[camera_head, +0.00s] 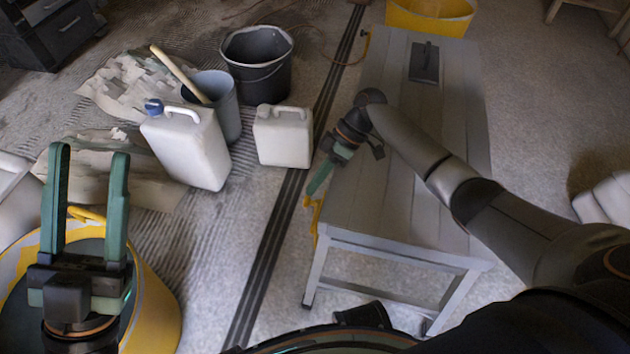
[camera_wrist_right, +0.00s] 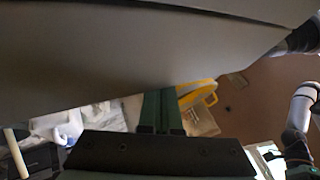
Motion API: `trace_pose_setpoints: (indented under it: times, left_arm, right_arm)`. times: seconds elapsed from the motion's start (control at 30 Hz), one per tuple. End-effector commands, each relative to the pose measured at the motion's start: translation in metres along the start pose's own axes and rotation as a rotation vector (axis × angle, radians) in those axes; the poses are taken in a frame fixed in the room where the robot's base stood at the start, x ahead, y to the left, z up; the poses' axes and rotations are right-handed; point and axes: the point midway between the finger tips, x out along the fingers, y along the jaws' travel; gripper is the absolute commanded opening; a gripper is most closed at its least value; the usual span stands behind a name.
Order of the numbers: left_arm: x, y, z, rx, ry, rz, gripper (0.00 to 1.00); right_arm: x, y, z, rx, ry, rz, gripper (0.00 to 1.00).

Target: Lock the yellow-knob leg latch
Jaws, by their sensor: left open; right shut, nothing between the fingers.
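A grey plank-topped work bench (camera_head: 440,130) stands on its legs right of centre in the head view. A yellow latch part (camera_head: 315,217) shows at its near left corner, by the top of the near left leg; its lock position cannot be made out. My right gripper (camera_head: 317,185) is shut and empty, pointing down beside the bench's left edge, just above the yellow part. In the right wrist view its green fingers (camera_wrist_right: 161,110) are together, below a large grey surface. My left gripper (camera_head: 89,155) is open and empty, above a yellow bucket (camera_head: 160,310).
White canisters (camera_head: 283,137) (camera_head: 190,148), a grey bucket (camera_head: 215,100) and a black bucket (camera_head: 257,65) stand left of the bench. Most of the bench top is clear.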

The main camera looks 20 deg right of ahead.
Motion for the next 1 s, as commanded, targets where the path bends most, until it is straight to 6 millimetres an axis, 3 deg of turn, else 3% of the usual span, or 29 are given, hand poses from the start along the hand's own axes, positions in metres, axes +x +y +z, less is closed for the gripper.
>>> trace_pose_setpoints:
  times: [0.37, 1.0]
  left_arm:
    - [0.001, -0.001, -0.001, -0.001, 0.0, -0.003, 0.5]
    - [0.018, -0.013, -0.02, -0.013, 0.012, -0.014, 0.5]
  right_arm:
    - [0.0, -0.001, 0.0, 0.0, -0.001, 0.001, 0.0]
    - [-0.001, -0.01, -0.003, -0.033, -0.02, 0.069, 0.0]
